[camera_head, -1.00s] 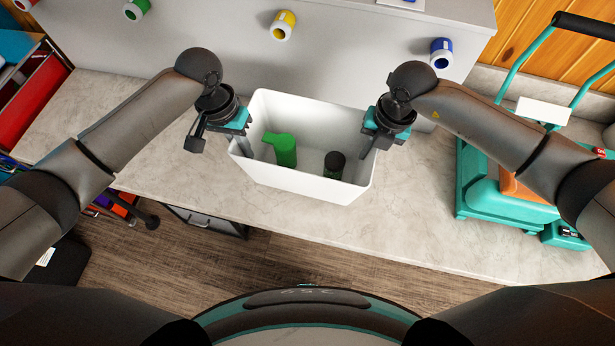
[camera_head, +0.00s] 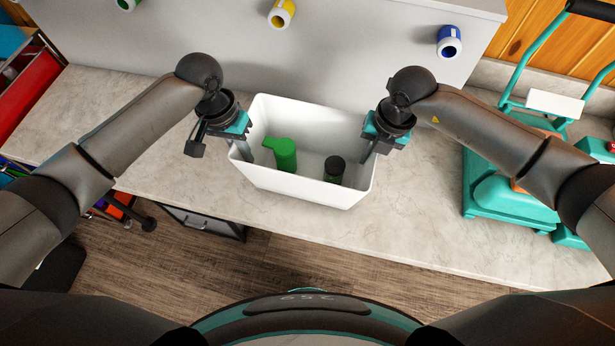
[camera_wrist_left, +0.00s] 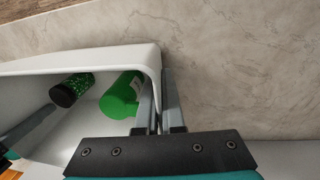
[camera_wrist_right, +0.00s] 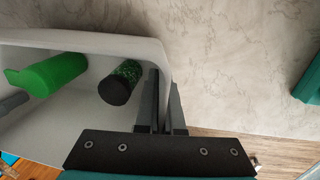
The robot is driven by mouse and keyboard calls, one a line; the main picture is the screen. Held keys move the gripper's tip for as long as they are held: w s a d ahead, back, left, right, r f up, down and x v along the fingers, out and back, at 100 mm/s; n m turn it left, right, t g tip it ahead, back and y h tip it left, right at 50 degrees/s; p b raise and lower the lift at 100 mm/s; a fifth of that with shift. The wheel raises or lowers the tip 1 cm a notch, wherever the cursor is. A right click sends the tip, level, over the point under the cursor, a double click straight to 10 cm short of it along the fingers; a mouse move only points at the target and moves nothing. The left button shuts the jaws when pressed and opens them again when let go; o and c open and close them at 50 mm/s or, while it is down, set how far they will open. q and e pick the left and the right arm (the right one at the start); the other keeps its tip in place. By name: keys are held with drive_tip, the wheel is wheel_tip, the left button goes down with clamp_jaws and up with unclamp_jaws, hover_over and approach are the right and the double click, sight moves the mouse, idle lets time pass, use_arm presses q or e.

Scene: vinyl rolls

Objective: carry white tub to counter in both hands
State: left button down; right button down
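The white tub (camera_head: 300,187) is in the middle of the head view, over the marble-patterned counter (camera_head: 420,220). I cannot tell whether it touches the counter. Inside it are a green bottle (camera_head: 284,154) and a dark cylinder with green speckles (camera_head: 334,168). My left gripper (camera_head: 245,152) is shut on the tub's left wall; in the left wrist view its fingers (camera_wrist_left: 160,105) straddle the rim. My right gripper (camera_head: 367,150) is shut on the right wall; in the right wrist view its fingers (camera_wrist_right: 163,105) straddle that rim.
A grey panel behind holds a yellow roll (camera_head: 281,13), a blue roll (camera_head: 449,41) and a green one (camera_head: 127,4). A teal machine (camera_head: 510,200) stands at the right, and a red box (camera_head: 40,85) at the left. Counter between tub and machine is clear.

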use_arm(q)
drive_tip(key=shift+f+b, duration=0.35)
drive_tip(key=shift+f, duration=0.1)
use_arm(e)
drive_tip(key=shift+f, duration=0.45)
use_arm(q)
drive_tip(key=c, duration=1)
unclamp_jaws()
drive_tip(key=shift+r, duration=0.1)
drive_tip(key=shift+c, duration=0.2)
use_arm(e)
drive_tip(key=c, duration=1)
unclamp_jaws()
drive_tip(key=shift+r, duration=0.1)
drive_tip(key=shift+c, duration=0.2)
drive_tip(key=shift+r, duration=0.1)
use_arm(q)
wheel_tip(320, 180, up, 12)
drive_tip(key=a, duration=0.1)
drive_tip(key=shift+w+a, duration=0.2)
drive_tip(key=shift+a, duration=0.1)
use_arm(e)
wheel_tip(320, 180, up, 12)
drive_tip(key=d, duration=0.1)
drive_tip(key=shift+s+d, duration=0.25)
drive_tip(key=shift+d, duration=0.05)
use_arm(q)
drive_tip(key=o, duration=0.8)
